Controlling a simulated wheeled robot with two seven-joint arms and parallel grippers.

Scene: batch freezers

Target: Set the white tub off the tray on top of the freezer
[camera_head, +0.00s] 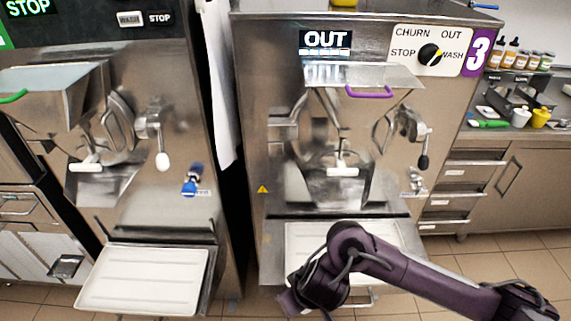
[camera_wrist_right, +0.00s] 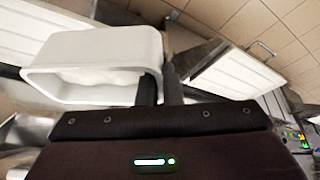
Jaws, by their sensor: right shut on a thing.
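The white tub (camera_wrist_right: 100,55) shows in the wrist view, with its opening turned toward the camera and pale contents inside. My right gripper (camera_wrist_right: 160,88) is shut on the tub's right wall, with one finger on the inner side and one on the outer. In the head view my right arm covers the gripper's work area, and I cannot make out the tub there. The white tray (camera_head: 300,238) sits at the front of freezer 3 (camera_head: 245,100), partly hidden by my arm. Whether the tub touches the tray cannot be told. My left gripper is not in view.
Freezer 3's top edge holds a yellow object (camera_head: 344,3) near the middle. A second freezer (camera_head: 100,60) stands to the left with its own white tray (camera_head: 145,280). A counter (camera_head: 520,133) with bottles and cups is at the right.

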